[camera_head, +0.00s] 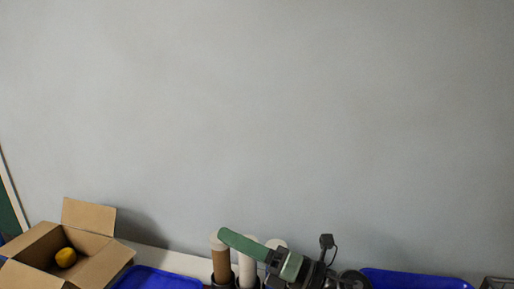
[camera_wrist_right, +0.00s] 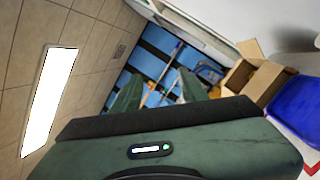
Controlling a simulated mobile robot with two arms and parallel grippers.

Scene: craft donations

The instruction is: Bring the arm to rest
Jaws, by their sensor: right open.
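My right gripper (camera_head: 243,244) shows low in the head view, with its green finger pointing left and its dark wrist at the right. It is raised in front of upright rolls and overlaps them. In the right wrist view, the two green fingers of the same gripper (camera_wrist_right: 160,88) stand apart with nothing between them, so it is open and empty. My left gripper is in neither view.
An open cardboard box (camera_head: 98,262) with a yellow object (camera_head: 66,257) stands at the lower left. Beside it is a blue tray (camera_head: 155,280). Several upright rolls, including a brown one (camera_head: 221,265), stand behind my gripper. Another blue tray (camera_head: 415,279) is at the right. The wall above is bare.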

